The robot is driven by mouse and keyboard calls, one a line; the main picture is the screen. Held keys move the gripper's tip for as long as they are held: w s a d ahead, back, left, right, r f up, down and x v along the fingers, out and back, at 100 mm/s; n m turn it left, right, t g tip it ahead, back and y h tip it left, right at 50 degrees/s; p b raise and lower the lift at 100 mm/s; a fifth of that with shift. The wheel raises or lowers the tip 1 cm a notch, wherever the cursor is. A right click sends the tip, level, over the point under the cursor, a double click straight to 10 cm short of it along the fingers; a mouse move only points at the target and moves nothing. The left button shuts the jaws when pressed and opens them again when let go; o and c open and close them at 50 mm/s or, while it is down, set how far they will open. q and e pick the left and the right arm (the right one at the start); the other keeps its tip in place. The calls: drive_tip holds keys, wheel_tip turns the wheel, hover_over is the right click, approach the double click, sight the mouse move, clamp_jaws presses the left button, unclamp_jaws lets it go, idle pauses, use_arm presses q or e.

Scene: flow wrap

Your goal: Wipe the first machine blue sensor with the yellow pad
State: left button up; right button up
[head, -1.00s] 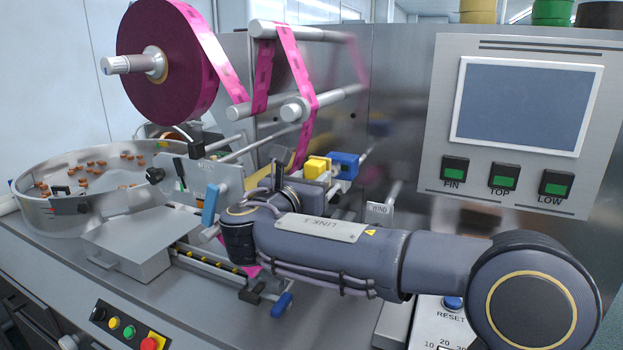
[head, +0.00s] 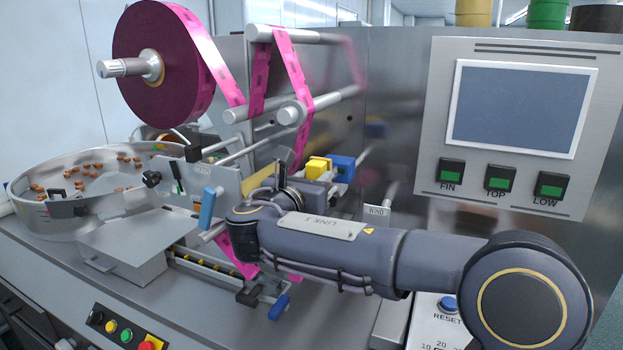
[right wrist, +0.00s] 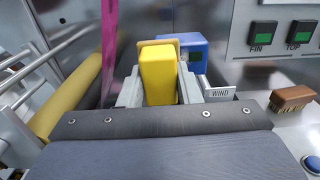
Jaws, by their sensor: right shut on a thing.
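The yellow pad (head: 318,166) is in my right gripper. In the right wrist view the yellow pad (right wrist: 158,78) stands upright between the two grey fingers of the right gripper (right wrist: 160,92), with a tan edge at its far side. The blue sensor (head: 343,168) sits just right of the pad in the head view. In the right wrist view the blue sensor (right wrist: 192,52) is just beyond the pad and to its right, partly hidden by it. I cannot tell whether the two touch. My left gripper is not in view.
The pink film (head: 295,70) runs down from its roll (head: 165,60), left of the pad. A yellow roller (right wrist: 78,98) lies left of my right gripper. A WIND plate (right wrist: 220,93) and a brown brush (right wrist: 291,98) are on the right. The panel (head: 515,120) stands farther right.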

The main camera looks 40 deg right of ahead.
drive_tip(key=shift+s+d, duration=0.4)
drive_tip(key=shift+s, duration=0.5)
drive_tip(key=shift+s+d, duration=0.4)
drive_tip(key=shift+s, duration=0.45)
drive_tip(key=shift+w+a+p, duration=0.15)
drive_tip(key=shift+w+p, duration=0.2)
drive_tip(key=shift+w, duration=0.2)
drive_tip(key=shift+w+a+p, duration=0.25)
drive_tip(key=shift+w+a, duration=0.1)
drive_tip(key=shift+w, duration=0.35)
drive_tip(key=shift+w+a+p, duration=0.2)
drive_tip(key=shift+w+a, duration=0.1)
drive_tip(key=shift+w, duration=0.35)
drive_tip(key=shift+v, duration=2.95)
drive_tip(key=shift+p+v, duration=0.35)
drive_tip(key=shift+v, duration=1.15)
